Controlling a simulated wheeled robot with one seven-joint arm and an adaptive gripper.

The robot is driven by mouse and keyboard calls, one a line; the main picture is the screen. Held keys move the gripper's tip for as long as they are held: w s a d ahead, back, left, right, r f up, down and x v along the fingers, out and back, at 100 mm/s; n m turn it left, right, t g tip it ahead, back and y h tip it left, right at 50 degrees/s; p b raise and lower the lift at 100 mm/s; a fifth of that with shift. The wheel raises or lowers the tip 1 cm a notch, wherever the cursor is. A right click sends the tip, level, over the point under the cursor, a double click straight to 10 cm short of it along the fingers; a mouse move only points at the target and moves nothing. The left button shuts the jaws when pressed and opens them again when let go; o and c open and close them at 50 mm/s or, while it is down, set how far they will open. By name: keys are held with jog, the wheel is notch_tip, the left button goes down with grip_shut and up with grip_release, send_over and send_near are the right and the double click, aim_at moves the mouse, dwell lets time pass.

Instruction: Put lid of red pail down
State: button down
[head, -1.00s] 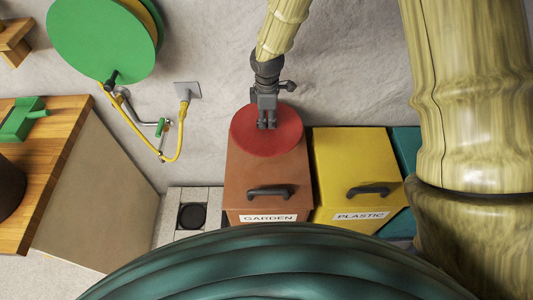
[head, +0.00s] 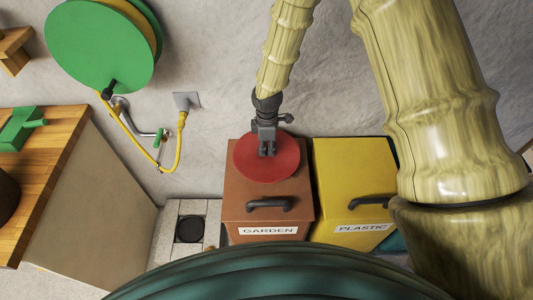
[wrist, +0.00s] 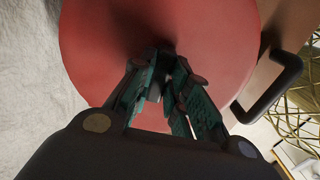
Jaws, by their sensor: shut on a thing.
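The red lid (head: 256,170) is a round disc over the top of the brown bin labelled GARDEN (head: 240,204). My gripper (head: 267,152) is above the middle of the lid with its fingers pointing down. In the wrist view the red lid (wrist: 90,50) fills much of the picture, and my gripper (wrist: 165,110) is closed at its centre, where a knob would be; the fingers hide what they grip. I cannot tell whether the lid touches the bin top. No red pail is visible.
A yellow bin labelled PLASTIC (head: 345,170) stands right of the brown bin. The bins have dark handles at the front (head: 268,204). A wooden-topped counter (head: 60,130) is at the left. A green hose reel (head: 100,45) and yellow hose are on the wall. A floor drain (head: 189,229) is left of the bins.

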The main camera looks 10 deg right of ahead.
aim_at(267, 154)
jog(key=shift+f+p, duration=0.65)
jog(key=shift+f, duration=1.5)
jog(key=shift+f, duration=0.1)
jog(key=c, duration=1.4)
grip_release()
jog(key=shift+o, duration=0.2)
jog(key=shift+r, duration=0.2)
jog(key=shift+r+b, duration=1.8)
jog(key=shift+r, duration=4.1)
jog(key=shift+r, duration=0.1)
